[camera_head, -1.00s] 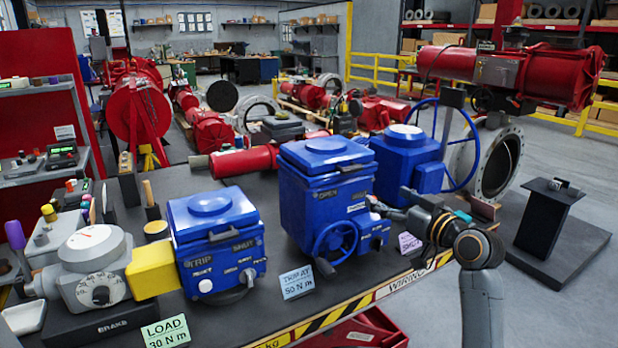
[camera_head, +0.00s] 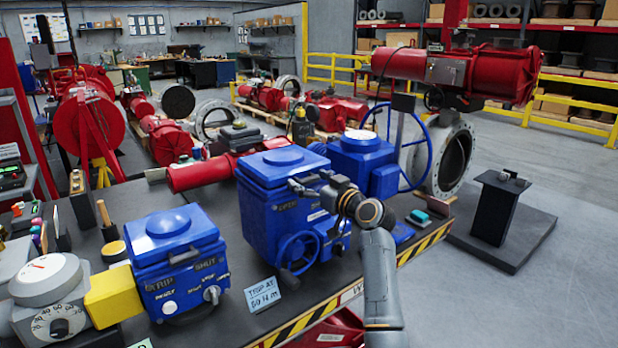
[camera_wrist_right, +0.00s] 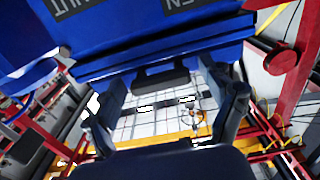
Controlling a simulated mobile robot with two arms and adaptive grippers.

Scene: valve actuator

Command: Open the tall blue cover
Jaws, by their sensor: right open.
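The tall blue box (camera_head: 258,214) stands on the dark bench, with its blue cover (camera_head: 282,164) closed on top. My right gripper (camera_head: 302,184) is in front of the box at its upper edge, with the arm coming from the lower right. In the right wrist view my right gripper (camera_wrist_right: 160,88) is open, and its two fingers are on either side of a dark handle (camera_wrist_right: 161,75) on the blue front (camera_wrist_right: 150,45). I cannot tell whether the fingers touch it. My left gripper is not in view.
A shorter blue box (camera_head: 175,262) with a yellow coupling (camera_head: 113,297) is at the left. Another blue box with a blue handwheel (camera_head: 424,150) is behind right. A blue handwheel (camera_head: 298,252) sticks out low on the tall box. A card (camera_head: 262,294) stands in front.

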